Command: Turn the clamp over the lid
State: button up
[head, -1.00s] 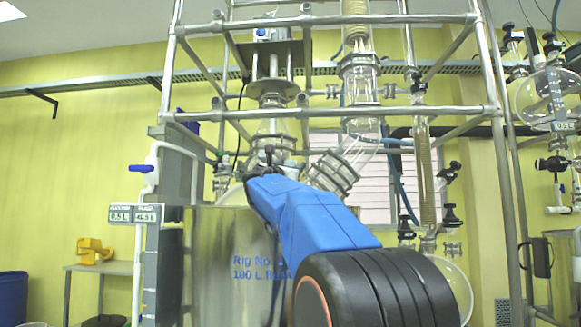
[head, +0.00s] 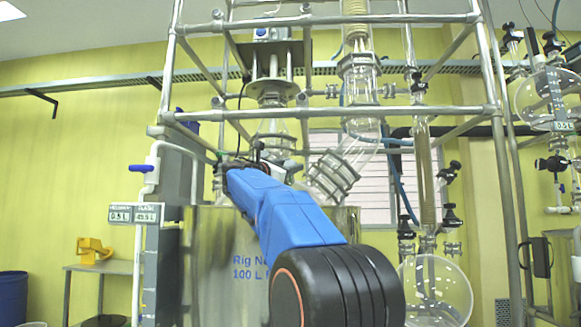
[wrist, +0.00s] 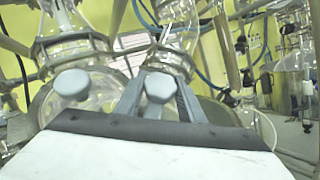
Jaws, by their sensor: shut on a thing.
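In the wrist view, the two dark fingers of my gripper (wrist: 160,98) stand either side of a light grey rounded knob (wrist: 160,84), which I take for the clamp's handle. My gripper is shut on it. A second, similar grey knob (wrist: 72,83) sits to the left, apart from the fingers. Clear glass of the vessel top (wrist: 100,88) shows behind the knobs; the lid's edge is hard to make out. In the head view, my blue arm reaches to the top of the steel reactor vessel (head: 212,250), and the arm largely hides the gripper and clamp.
Metal frame tubes (head: 330,113) cross above and around the vessel. A slanted glass pipe joint (head: 333,175) rises just right of the arm. A round glass flask (head: 437,290) hangs at lower right. A blue-handled valve (head: 141,169) is at left.

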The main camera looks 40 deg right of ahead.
jog(key=m+g+y, duration=0.1)
jog(key=m+g, duration=0.2)
jog(key=m+g+y, duration=0.2)
jog(key=m+g, duration=0.2)
jog(key=shift+m, duration=0.3)
jog(key=shift+m+g+y, duration=0.4)
jog(key=shift+m+y, duration=0.1)
jog(key=o, duration=1)
jog(key=shift+s, duration=0.1)
jog(key=shift+o, duration=0.2)
jog(key=shift+a, duration=0.1)
jog(key=v, duration=1.7)
jog(key=shift+r, duration=0.1)
